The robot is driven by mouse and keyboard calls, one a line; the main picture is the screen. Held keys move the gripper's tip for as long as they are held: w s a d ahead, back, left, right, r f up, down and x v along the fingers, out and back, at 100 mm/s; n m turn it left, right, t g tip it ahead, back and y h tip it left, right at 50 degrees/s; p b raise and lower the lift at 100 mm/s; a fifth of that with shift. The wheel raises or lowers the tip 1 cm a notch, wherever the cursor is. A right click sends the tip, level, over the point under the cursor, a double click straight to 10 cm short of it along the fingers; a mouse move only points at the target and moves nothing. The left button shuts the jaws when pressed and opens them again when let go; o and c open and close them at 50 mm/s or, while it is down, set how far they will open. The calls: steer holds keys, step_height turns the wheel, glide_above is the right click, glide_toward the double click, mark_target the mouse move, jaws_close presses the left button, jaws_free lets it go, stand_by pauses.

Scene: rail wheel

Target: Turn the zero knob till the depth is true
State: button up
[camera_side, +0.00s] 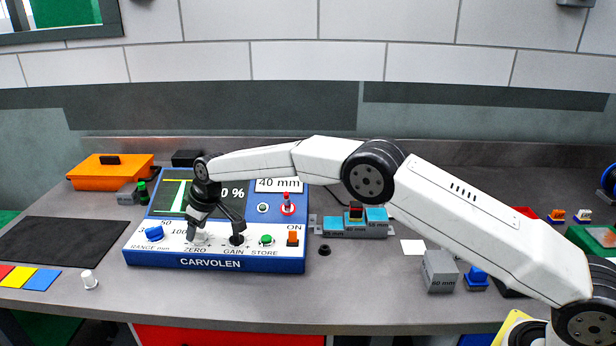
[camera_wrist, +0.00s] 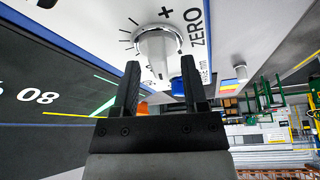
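The white ZERO knob (camera_side: 199,239) is on the front panel of the blue CARVOLEN unit (camera_side: 215,264). In the wrist view the knob (camera_wrist: 158,42) is just beyond the fingertips, with tick marks and a plus sign beside it. My gripper (camera_side: 212,232) is open over the knob; in the wrist view its two fingers (camera_wrist: 160,66) stand apart with nothing between them. Contact with the knob cannot be told. A "40 mm" label (camera_side: 278,185) is above.
A blue range knob (camera_side: 154,233), black GAIN knob (camera_side: 236,240), green STORE button (camera_side: 266,240) and orange switch (camera_side: 292,237) share the panel. A blue-topped block (camera_side: 376,217) with a small probe sits to the right. A grey 60 mm block (camera_side: 440,271) stands farther right.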

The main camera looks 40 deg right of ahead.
mark_target(210, 243)
steer(key=shift+r, duration=0.15)
steer(key=v, duration=0.7)
steer(key=shift+r, duration=0.25)
stand_by(0.3)
steer(key=shift+s+d, duration=0.1)
steer(key=s+d+m+h, duration=0.2)
steer(key=s+d+m, duration=0.2)
steer(key=s+d, duration=1.05)
steer(key=s+d+f+m, duration=0.1)
steer(key=s+d+f, duration=0.1)
steer(key=s, duration=0.9)
steer(key=s+d+f+m+g, duration=0.1)
steer(key=s+d+f, duration=0.1)
steer(key=s, duration=0.8)
steer(key=shift+s+f, duration=0.4)
steer(key=shift+f, duration=0.05)
